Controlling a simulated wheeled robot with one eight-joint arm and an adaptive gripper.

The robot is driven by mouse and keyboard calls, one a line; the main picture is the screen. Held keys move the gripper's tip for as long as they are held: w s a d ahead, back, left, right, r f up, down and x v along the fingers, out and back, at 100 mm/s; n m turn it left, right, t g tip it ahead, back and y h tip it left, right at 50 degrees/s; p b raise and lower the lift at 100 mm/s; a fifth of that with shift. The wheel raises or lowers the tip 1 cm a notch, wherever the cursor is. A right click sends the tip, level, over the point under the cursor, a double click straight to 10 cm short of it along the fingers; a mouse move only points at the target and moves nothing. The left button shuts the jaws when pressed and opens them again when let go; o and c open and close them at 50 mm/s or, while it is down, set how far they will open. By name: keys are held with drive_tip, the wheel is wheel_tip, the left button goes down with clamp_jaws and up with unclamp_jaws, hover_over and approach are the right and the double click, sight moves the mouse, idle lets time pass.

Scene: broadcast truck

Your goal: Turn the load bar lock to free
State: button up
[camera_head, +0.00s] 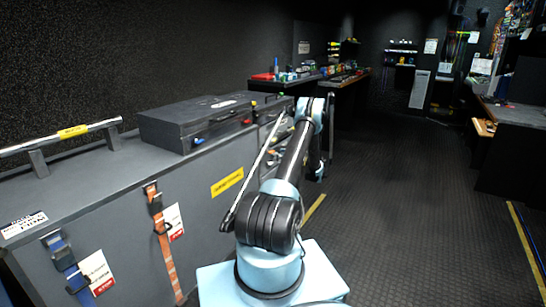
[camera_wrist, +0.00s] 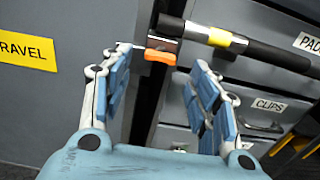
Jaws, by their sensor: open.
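In the wrist view, the load bar (camera_wrist: 285,55) runs from the upper middle to the right edge, with a bright metal sleeve, a yellow band and a black tube. A short orange tab (camera_wrist: 160,57), which looks like its lock, sits under a dark and reddish block at the bar's left end. My gripper (camera_wrist: 162,62) is open, one finger on each side of the orange tab in the picture. No contact is visible, and the depth gap cannot be told. In the head view, my arm hides the lock and most of the gripper.
Drawers with a CLIPS label (camera_wrist: 270,104) lie behind the bar. In the head view, a black case (camera_head: 195,122) lies on the grey cabinets; the floor (camera_head: 420,200) at right is clear.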

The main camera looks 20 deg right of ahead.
sight(271, 152)
drive_tip(key=shift+x, duration=2.55)
drive_tip(key=shift+c, duration=0.2)
drive_tip(key=c, duration=1)
drive_tip(key=shift+a, duration=0.1)
